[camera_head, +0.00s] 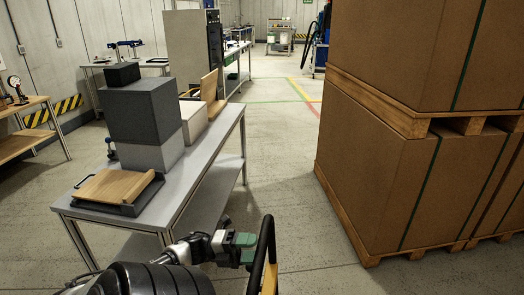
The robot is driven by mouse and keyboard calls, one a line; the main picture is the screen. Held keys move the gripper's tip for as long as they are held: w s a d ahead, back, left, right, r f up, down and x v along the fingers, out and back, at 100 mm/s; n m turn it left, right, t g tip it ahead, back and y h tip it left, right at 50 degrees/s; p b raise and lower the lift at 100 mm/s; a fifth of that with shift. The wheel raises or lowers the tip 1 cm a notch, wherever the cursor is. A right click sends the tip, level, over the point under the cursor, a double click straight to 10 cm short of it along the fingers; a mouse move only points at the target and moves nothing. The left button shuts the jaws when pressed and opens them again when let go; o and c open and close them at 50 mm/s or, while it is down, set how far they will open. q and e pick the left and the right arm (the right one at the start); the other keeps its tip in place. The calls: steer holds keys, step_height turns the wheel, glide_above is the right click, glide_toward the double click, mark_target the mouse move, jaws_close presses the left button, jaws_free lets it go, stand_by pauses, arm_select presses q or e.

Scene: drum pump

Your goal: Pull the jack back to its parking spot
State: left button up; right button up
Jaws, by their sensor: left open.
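The jack shows only as its upright handle loop (271,262), with a black grip and yellow frame, at the bottom middle of the head view. The rest of the jack is below the picture edge. My left gripper (247,248) comes in from the lower left, with green-padded fingers. It is open, with its fingertips right beside the black grip on its left side. I cannot tell whether they touch it. My right gripper is not in view. No parking spot can be made out.
Large brown cartons (385,165) on stacked wooden pallets (345,218) block the right side. A grey workbench (200,150) with boxes and a wooden board (115,186) stands at the left. Open floor (270,140) runs between them toward the back.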

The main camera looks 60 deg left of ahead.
arm_select(q)
steer(key=b+v, duration=0.1)
steer(key=v, duration=0.6)
steer(key=shift+s+a+b, duration=0.15)
steer(key=shift+a+b, duration=0.1)
steer(key=shift+b, duration=0.1)
